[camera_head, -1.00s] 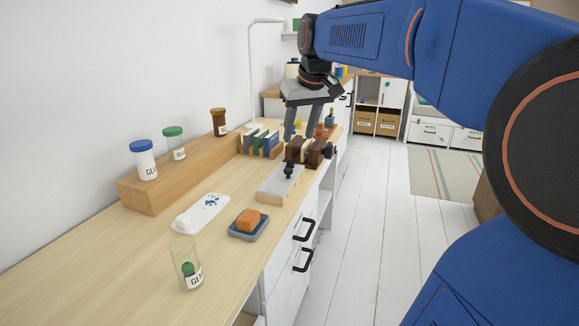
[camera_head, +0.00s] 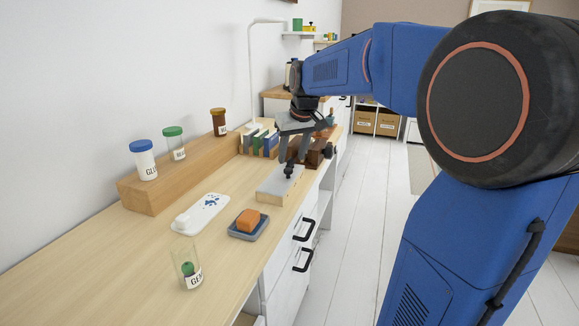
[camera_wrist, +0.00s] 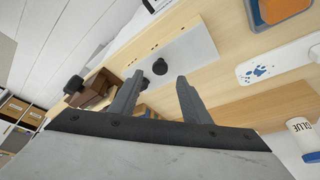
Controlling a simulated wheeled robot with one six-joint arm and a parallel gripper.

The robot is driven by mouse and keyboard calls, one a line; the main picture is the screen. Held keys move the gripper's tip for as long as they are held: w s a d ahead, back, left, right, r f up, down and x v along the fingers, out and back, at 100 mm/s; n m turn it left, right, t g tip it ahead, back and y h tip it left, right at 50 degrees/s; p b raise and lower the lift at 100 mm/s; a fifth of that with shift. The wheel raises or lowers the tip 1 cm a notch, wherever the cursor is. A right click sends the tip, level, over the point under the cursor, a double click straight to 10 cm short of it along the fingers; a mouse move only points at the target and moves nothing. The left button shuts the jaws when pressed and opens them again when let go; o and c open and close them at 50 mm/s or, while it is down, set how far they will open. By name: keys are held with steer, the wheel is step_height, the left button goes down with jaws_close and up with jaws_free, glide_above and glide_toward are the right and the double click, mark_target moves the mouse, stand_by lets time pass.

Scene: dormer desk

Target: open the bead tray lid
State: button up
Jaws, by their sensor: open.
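The bead tray (camera_head: 262,199) is a low pale wooden box on the desk near its front edge. Its flat grey lid (camera_head: 276,186) lies on top, with a black knob (camera_head: 288,171) standing at the far end. In the wrist view the lid (camera_wrist: 190,52) is above my fingers and the knob (camera_wrist: 160,67) appears between the fingertips. My gripper (camera_head: 293,159) is open, pointing down just above the knob. The two fingers (camera_wrist: 160,80) are apart with nothing between them that I can see held; contact with the knob cannot be told.
A dark brown wooden block with a black knob (camera_head: 328,151) stands just behind the tray. An orange block in a blue dish (camera_head: 249,236), a white paw-print tray (camera_head: 212,205) and a glass jar (camera_head: 184,258) are nearer. Jars stand on a wooden riser (camera_head: 160,193) by the wall.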

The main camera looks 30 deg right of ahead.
mark_target(289, 169)
steer(key=shift+x, duration=2.85)
jaws_close()
